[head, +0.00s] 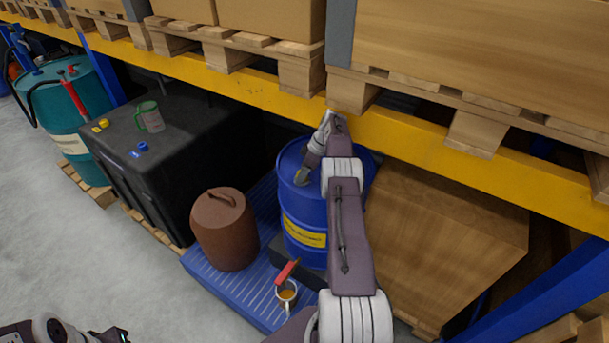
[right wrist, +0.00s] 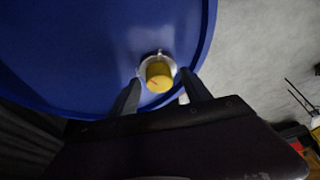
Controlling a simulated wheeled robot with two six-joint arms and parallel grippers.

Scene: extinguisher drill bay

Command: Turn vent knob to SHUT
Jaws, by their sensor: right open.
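The yellow vent knob (right wrist: 159,76) sits in a pale metal collar on the blue drum, with a small red mark on its lower left. I cannot read any SHUT marking. The blue drum (head: 303,221) stands upright under the rack, and its top fills much of the right wrist view (right wrist: 80,50). My right gripper (head: 302,176) points down at the drum's top and hides the knob in the head view. Its jaws are open, one finger to each side of the knob; contact cannot be told. Part of my left gripper (head: 116,335) shows at the bottom left, mostly cut off.
A black tank (head: 187,125) is left, a wooden crate (head: 440,235) right. The yellow rack beam (head: 420,151) runs close above the drum.

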